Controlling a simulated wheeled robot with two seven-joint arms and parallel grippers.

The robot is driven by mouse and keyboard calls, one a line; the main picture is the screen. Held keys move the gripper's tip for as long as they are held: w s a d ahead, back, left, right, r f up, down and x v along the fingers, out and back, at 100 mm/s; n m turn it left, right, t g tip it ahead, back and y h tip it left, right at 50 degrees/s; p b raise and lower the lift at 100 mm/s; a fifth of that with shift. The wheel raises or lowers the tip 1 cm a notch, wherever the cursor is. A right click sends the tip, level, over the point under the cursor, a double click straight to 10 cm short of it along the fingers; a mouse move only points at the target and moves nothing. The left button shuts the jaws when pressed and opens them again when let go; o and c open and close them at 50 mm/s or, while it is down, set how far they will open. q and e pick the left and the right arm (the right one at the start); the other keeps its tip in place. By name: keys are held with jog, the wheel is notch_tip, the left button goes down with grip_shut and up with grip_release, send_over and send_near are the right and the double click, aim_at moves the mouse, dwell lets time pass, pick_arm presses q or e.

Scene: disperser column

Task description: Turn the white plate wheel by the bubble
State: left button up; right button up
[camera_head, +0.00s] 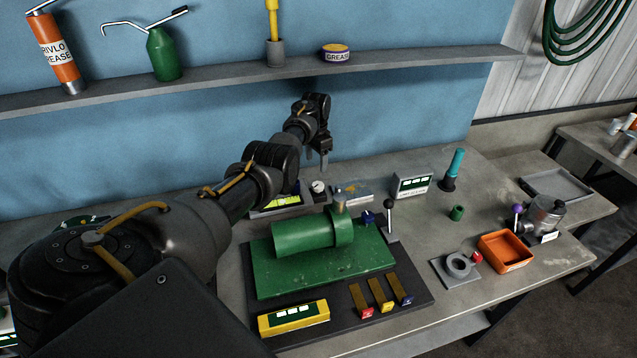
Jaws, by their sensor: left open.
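A small round piece with a white face (318,187) stands at the back of the bench, behind the green cylinder machine. It may be the white plate wheel; it is too small to be sure. Left of it, a yellow-green strip in a pale frame (275,203) is partly hidden by my left arm; I cannot tell whether this is the bubble. My left gripper (317,161) is open and empty, fingers pointing down, just above and behind the white-faced piece and apart from it. My right gripper is not in view.
The green machine (300,232) stands in front, with a black-knobbed lever (389,212) at its right. A white display box (412,185), a teal-topped post (453,170) and an orange tray (505,251) stand to the right. A shelf (400,63) hangs above.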

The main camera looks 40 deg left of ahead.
aim_at(318, 185)
pick_arm(q)
jog(key=f+b, duration=0.2)
jog(key=f, duration=0.1)
jog(key=f+b, duration=0.6)
jog(key=shift+w+d+f, duration=0.1)
jog(key=shift+w+f, duration=0.1)
jog(key=shift+w, duration=0.1)
jog(key=shift+w+f+b, duration=0.1)
jog(key=shift+f+b, duration=0.45)
jog(key=shift+b, duration=0.15)
jog(key=shift+r, duration=0.1)
